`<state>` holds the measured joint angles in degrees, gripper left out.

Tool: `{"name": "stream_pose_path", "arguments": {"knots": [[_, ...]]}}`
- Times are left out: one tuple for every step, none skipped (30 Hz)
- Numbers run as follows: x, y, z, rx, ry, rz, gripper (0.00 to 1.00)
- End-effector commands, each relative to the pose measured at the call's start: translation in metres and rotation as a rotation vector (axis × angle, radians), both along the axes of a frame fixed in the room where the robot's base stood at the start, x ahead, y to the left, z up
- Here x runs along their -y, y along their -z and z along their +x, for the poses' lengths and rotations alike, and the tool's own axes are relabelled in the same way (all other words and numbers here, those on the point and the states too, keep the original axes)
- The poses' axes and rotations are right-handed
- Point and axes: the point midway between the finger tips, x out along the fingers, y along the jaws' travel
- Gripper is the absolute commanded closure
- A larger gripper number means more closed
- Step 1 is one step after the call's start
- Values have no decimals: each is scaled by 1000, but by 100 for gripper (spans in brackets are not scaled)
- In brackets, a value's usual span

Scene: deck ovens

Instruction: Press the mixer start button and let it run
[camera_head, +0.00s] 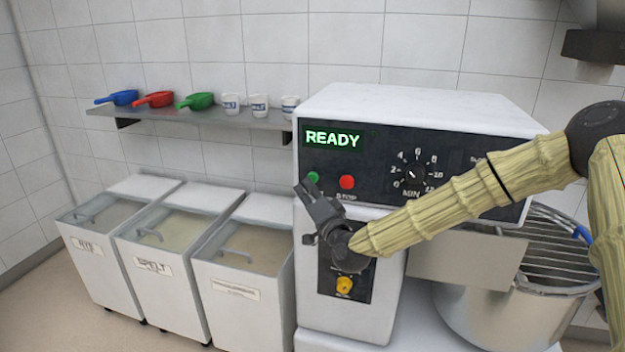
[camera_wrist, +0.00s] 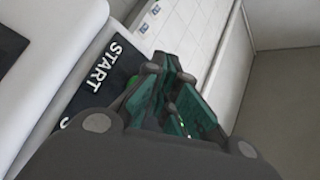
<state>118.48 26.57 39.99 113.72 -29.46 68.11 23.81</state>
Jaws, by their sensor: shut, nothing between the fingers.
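The white mixer (camera_head: 410,105) stands at the right in the head view, its green display (camera_head: 332,139) reading READY. The green start button (camera_head: 313,177) and the red stop button (camera_head: 347,182) sit below the display on the dark panel. My gripper (camera_head: 308,188) is shut and empty, its tips close in front of the start button. In the wrist view my gripper (camera_wrist: 165,95) hides most of the button, and the START label (camera_wrist: 103,66) shows beside the fingers. I cannot tell whether the tips touch the button.
A timer dial (camera_head: 415,174) is right of the buttons, and a yellow knob (camera_head: 344,285) is below. A steel bowl with a wire guard (camera_head: 555,252) stands at the right. Flour bins (camera_head: 240,290) stand at the left, under a shelf (camera_head: 190,118) with scoops and cups.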

Motion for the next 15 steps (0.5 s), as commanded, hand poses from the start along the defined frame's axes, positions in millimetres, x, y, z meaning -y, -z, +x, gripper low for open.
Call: {"name": "stream_pose_path", "arguments": {"knots": [[0,0,0,0,0,0,100],[0,0,0,0,0,0,100],[0,0,0,0,0,0,100],[0,0,0,0,0,0,100],[0,0,0,0,0,0,100],[0,0,0,0,0,0,100],[0,0,0,0,0,0,100],[0,0,1,0,0,0,100],[0,0,1,0,0,0,100],[0,0,2,0,0,0,100],[1,1,3,0,0,0,100],[1,1,4,2,1,0,100],[1,1,4,2,1,0,100],[2,1,5,2,1,0,100],[2,0,6,2,1,0,100]]}}
